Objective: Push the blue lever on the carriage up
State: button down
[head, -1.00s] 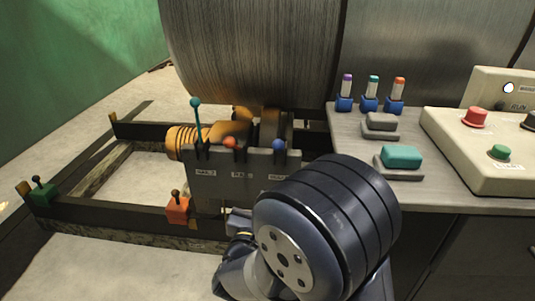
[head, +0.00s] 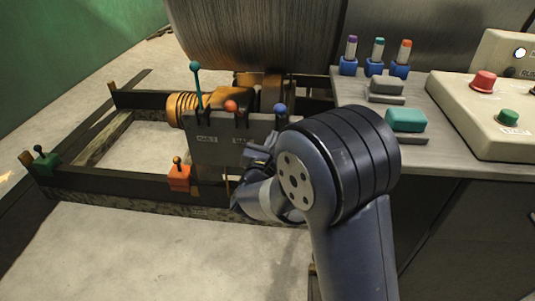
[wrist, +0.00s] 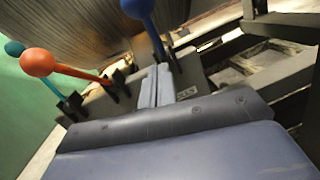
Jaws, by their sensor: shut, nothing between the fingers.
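The carriage (head: 215,140) is a grey panel with three ball-topped levers. The blue lever (head: 280,108) is at its right end; its ball sits low, much like the orange one's. In the wrist view the blue lever (wrist: 145,15) crosses the top middle, its shaft running down to a slot just beyond my fingertips. My gripper (head: 262,145) is shut and empty, in front of the panel below the blue ball, partly hidden by my arm. In the wrist view my gripper (wrist: 160,80) is close to the lever's base; I cannot tell if they touch.
The orange lever (head: 232,106) and the taller, upright teal lever (head: 195,66) stand to the left of the blue one. A large metal drum (head: 260,35) is behind. A bench (head: 455,160) with a control box (head: 490,110) is at right. Open floor (head: 150,245) lies in front.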

aim_at(278, 109)
jog(key=shift+w+d+r, duration=0.25)
jog(key=shift+w+r, duration=0.45)
jog(key=shift+r, duration=0.1)
jog(key=shift+w+d+r, duration=0.2)
jog(key=shift+w+r, duration=0.5)
jog(key=shift+r, duration=0.05)
jog(key=r+p, duration=0.1)
jog(key=p, duration=0.1)
jog(key=w+r+g+p, duration=0.1)
jog(key=p, duration=0.1)
jog(key=r+g+p, duration=0.1)
jog(key=p, duration=0.1)
jog(key=shift+w+r, duration=0.3)
jog(key=shift+w, duration=0.05)
jog(key=w+r+g+y+p, duration=0.1)
jog(key=w+r+g+p, duration=0.3)
jog(key=p, duration=1.5)
jog(key=w+g, duration=0.1)
jog(key=w, duration=0.2)
jog(key=shift+w+d+n, duration=0.15)
jog(key=shift+w+n, duration=0.1)
jog(key=shift+n, duration=0.15)
